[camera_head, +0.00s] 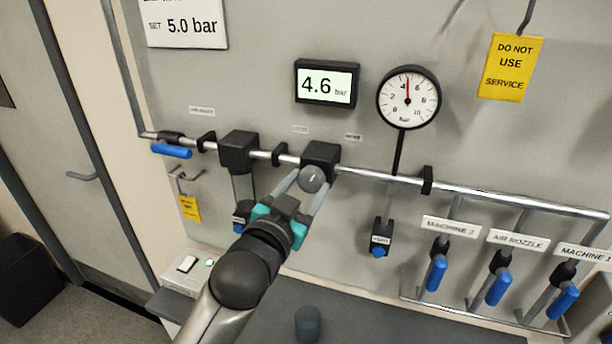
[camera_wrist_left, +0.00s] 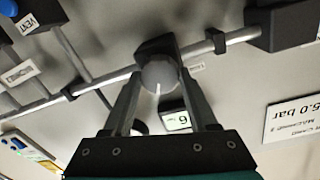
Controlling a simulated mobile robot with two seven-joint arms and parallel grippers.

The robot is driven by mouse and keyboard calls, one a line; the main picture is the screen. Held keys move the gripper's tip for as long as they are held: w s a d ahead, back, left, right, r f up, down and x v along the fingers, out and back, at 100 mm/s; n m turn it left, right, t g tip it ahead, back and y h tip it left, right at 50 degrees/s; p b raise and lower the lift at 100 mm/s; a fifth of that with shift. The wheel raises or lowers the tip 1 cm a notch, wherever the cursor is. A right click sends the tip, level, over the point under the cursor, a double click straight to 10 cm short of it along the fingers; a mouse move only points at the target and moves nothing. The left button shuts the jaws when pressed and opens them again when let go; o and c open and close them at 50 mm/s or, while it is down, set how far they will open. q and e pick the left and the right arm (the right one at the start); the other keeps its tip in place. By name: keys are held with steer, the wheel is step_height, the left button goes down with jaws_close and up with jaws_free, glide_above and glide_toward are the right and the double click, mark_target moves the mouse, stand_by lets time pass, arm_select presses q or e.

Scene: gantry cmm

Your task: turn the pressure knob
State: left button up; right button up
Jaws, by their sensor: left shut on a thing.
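The pressure knob (camera_head: 312,179) is a round grey knob with a pale pointer line, under a black regulator block (camera_head: 321,155) on the pipe. My left gripper (camera_head: 309,184) has its two fingers on either side of the knob and is shut on it. In the left wrist view the knob (camera_wrist_left: 160,76) sits between the fingertips, its pale line visible. The digital display (camera_head: 326,84) reads 4.6 bar. The round gauge (camera_head: 408,97) has its red needle between 4 and 6. A sign (camera_head: 184,22) reads SET 5.0 bar. My right gripper is not in view.
A silver pipe (camera_head: 385,177) runs across the panel. A second black block (camera_head: 238,151) is left of the regulator. Several blue-handled valves, including one (camera_head: 436,273), hang at the lower right. A yellow DO NOT USE tag (camera_head: 511,68) hangs at the upper right.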

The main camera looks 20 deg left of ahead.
arm_select(q)
steer(key=shift+m+p, duration=0.35)
steer(key=shift+m, duration=0.15)
steer(key=o, duration=1.4)
steer(key=shift+c, duration=0.2)
steer(key=s+a+p, duration=0.1)
steer(key=s+p, duration=0.2)
steer(key=s, duration=1.2)
steer(key=shift+r, duration=0.2)
steer(key=shift+s+a, duration=0.1)
